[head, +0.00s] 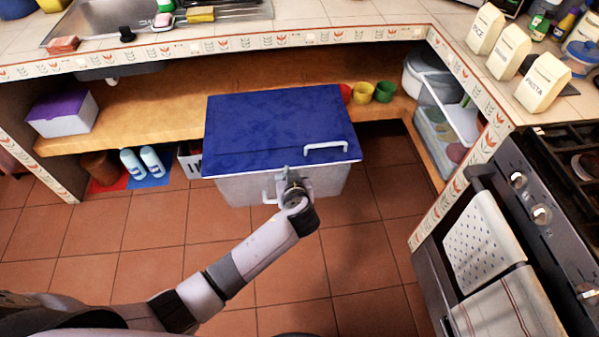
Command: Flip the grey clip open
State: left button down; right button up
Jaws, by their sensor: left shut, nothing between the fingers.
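A white box (243,189) with a blue lid (270,125) stands in front of the wooden shelf. The lid is closed, and a white handle (326,149) sits near its front right corner. My left gripper (286,173) is shut and empty at the middle of the box's front, by the lid's front edge. A small pale bracket-like part (268,190) shows just left of it; I cannot tell whether it belongs to the box. I cannot make out the grey clip clearly, as my gripper and wrist cover that part of the front. My right gripper is out of view.
A counter with a sink (150,20) runs above the shelf. The shelf (150,115) holds a purple-lidded box (62,114) and coloured cups (363,92). An oven with towels (485,245) stands at the right. The tiled floor (360,260) before the box is clear.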

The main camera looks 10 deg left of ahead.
pick_arm(q)
jog(key=shift+s+d+f+b, duration=0.35)
jog(key=shift+s+f+b, duration=0.1)
jog(key=shift+s+f, duration=0.35)
jog(key=shift+s, duration=0.1)
jog(key=shift+s+d+f+b, duration=0.15)
jog(key=shift+s+f+b, duration=0.4)
jog(key=shift+b, duration=0.2)
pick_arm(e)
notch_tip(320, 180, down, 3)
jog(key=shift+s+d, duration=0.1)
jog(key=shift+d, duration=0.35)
